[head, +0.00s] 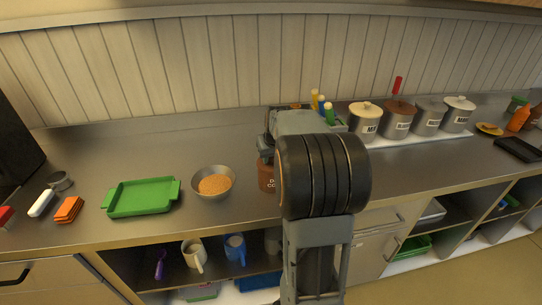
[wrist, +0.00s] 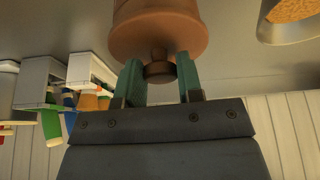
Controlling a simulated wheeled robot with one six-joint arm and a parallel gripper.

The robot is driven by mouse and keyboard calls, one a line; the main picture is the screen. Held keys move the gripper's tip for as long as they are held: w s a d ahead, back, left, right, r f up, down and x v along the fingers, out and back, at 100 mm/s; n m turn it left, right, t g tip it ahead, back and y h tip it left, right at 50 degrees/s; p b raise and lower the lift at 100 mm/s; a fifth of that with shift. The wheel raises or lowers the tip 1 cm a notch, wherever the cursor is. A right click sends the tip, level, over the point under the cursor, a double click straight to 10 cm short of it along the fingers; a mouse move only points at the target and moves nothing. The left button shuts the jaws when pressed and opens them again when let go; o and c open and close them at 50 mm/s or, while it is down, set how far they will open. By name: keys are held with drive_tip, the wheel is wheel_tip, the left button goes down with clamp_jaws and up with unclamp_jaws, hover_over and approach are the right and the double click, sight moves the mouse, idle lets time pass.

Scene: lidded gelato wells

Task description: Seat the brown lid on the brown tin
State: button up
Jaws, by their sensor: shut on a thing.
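The brown tin (head: 266,178) stands on the steel counter, partly hidden behind my arm, with white lettering on its side. My gripper (wrist: 159,78) is shut on the dark knob of the brown lid (wrist: 160,38) in the wrist view, one green finger on each side. The tin's wall (wrist: 155,8) shows beyond the lid, in line with it, slightly narrower than the lid's edge. The lid looks level and at the tin's mouth; I cannot tell whether a gap is left. In the head view my arm hides the gripper and lid.
A steel bowl of orange grains (head: 214,183) stands close left of the tin, with a green tray (head: 143,197) farther left. Several lidded canisters (head: 397,121) stand at the right. The counter behind the bowl is clear.

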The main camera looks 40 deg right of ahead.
drive_tip(key=o, duration=0.8)
drive_tip(key=shift+c, duration=0.2)
drive_tip(key=shift+o, duration=0.4)
drive_tip(key=o, duration=0.5)
drive_tip(key=p+v, duration=0.4)
drive_tip(key=v, duration=0.4)
